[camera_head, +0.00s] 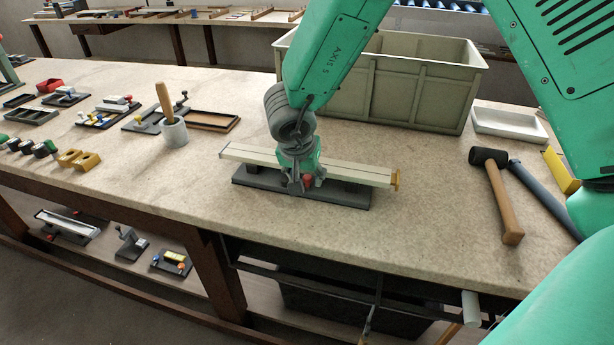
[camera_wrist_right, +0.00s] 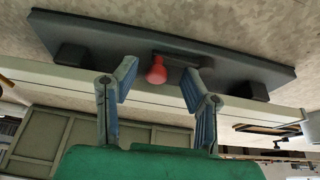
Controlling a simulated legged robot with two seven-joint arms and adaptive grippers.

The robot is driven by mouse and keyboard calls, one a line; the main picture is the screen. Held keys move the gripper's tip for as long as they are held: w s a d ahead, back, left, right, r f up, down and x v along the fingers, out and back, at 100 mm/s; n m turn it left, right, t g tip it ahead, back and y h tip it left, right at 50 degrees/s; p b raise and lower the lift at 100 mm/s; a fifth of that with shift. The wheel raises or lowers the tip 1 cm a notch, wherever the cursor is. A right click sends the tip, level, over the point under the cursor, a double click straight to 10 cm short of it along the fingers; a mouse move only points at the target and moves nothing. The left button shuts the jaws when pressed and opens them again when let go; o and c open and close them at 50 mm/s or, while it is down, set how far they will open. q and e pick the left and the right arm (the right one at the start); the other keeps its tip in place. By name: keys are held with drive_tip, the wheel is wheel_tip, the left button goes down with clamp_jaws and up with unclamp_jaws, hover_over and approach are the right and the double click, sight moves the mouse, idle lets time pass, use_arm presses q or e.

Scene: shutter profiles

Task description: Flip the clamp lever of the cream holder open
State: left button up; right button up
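The cream holder is a long cream profile (camera_head: 350,174) lying along a dark base plate (camera_head: 345,196) near the middle of the bench. Both also show in the right wrist view, the base plate (camera_wrist_right: 75,33) across the top and the cream profile (camera_wrist_right: 60,80) below it. The clamp lever has a red knob (camera_wrist_right: 156,70), and its dark arm (camera_wrist_right: 178,60) runs to the right from it. My right gripper (camera_head: 306,184) is over the holder's middle. Its fingers are open, one on each side of the knob, with gaps on both sides. My left gripper is out of view.
A grey-green crate (camera_head: 420,95) stands behind the holder, with a white tray (camera_head: 508,124) at its right. A mallet (camera_head: 500,195) lies to the right. A grey cup with a wooden handle (camera_head: 174,133) and several small fixtures stand left. The bench front is clear.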

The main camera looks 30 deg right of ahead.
drive_tip(key=shift+w+a+r, duration=0.1)
drive_tip(key=shift+a, duration=0.3)
drive_tip(key=shift+a+r, duration=0.1)
drive_tip(key=shift+a, duration=0.05)
drive_tip(key=c, duration=0.6)
drive_tip(key=shift+s+r, duration=0.1)
drive_tip(key=shift+s, duration=0.1)
clamp_jaws()
drive_tip(key=shift+d, duration=1)
drive_tip(key=shift+a, duration=0.5)
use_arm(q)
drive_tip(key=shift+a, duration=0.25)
use_arm(e)
drive_tip(key=shift+d, duration=0.1)
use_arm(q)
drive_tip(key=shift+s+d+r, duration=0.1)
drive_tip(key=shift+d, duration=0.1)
use_arm(e)
drive_tip(key=shift+d, duration=0.15)
use_arm(q)
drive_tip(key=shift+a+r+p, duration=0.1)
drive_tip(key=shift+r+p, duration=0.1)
drive_tip(key=shift+p, duration=0.15)
use_arm(e)
drive_tip(key=shift+a, duration=0.2)
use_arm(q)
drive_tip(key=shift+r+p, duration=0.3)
use_arm(e)
drive_tip(key=shift+f+m, duration=0.2)
drive_tip(key=shift+m, duration=0.2)
